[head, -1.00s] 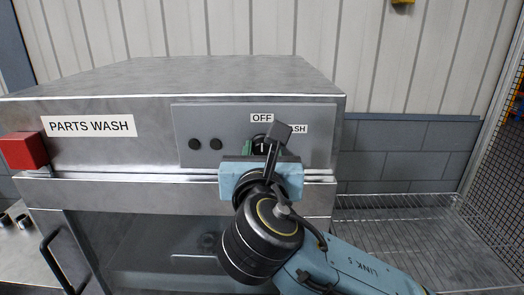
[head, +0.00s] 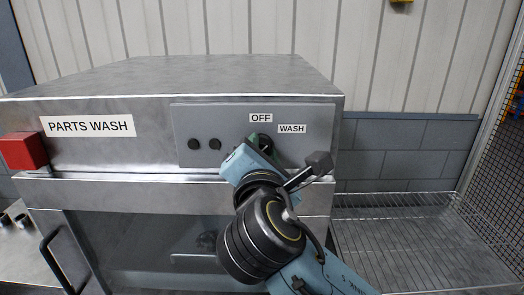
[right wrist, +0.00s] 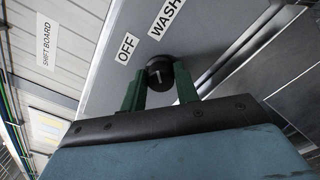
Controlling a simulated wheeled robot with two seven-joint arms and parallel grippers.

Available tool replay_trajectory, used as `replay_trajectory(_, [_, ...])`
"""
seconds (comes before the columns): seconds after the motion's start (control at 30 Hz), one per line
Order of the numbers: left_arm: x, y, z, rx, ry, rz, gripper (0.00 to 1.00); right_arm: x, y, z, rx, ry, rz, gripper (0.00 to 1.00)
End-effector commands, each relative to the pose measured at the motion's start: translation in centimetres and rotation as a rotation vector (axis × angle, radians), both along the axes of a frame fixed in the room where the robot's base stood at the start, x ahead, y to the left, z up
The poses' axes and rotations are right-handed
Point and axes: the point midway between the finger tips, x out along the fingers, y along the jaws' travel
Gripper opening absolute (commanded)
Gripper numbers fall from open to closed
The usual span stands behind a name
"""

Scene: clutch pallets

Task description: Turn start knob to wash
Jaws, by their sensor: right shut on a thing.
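The start knob (head: 266,139) is a small black round knob on the grey control panel (head: 230,120) of the parts washer. The OFF label (head: 261,118) is above it and the WASH label (head: 292,129) is to its upper right. My right gripper (head: 257,143) is shut on the knob and tilted clockwise, hiding part of it. In the right wrist view its green fingers (right wrist: 160,83) stand on both sides of the knob (right wrist: 160,70), which carries a pale mark. I cannot tell exactly which label the mark points to. My left gripper is not in view.
Two black buttons (head: 205,144) sit left of the knob. A red box (head: 22,151) is at the washer's left corner. The door handle (head: 62,262) sticks out below it. An empty wire rack (head: 410,230) lies to the right.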

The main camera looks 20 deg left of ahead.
Motion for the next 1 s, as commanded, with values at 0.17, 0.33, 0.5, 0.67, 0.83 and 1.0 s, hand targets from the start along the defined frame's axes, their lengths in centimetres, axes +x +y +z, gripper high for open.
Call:
replay_trajectory(0.17, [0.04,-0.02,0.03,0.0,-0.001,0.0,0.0,0.05,-0.04,-0.02,0.126,0.037,-0.001,0.08])
replay_trajectory(0.33, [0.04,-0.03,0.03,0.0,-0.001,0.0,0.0,0.07,-0.07,0.0,0.211,0.059,0.0,0.08])
replay_trajectory(0.5, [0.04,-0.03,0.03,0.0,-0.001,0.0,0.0,0.08,-0.09,0.0,0.263,0.073,0.0,0.08])
replay_trajectory(0.67, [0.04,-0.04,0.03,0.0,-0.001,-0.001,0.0,0.06,-0.07,0.03,0.285,0.08,0.001,0.08])
replay_trajectory(0.83, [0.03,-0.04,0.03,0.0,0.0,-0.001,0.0,0.06,-0.06,0.05,0.291,0.08,0.001,0.08])
replay_trajectory(1.0, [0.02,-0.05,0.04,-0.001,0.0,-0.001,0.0,0.06,-0.05,0.07,0.291,0.08,0.001,0.08])
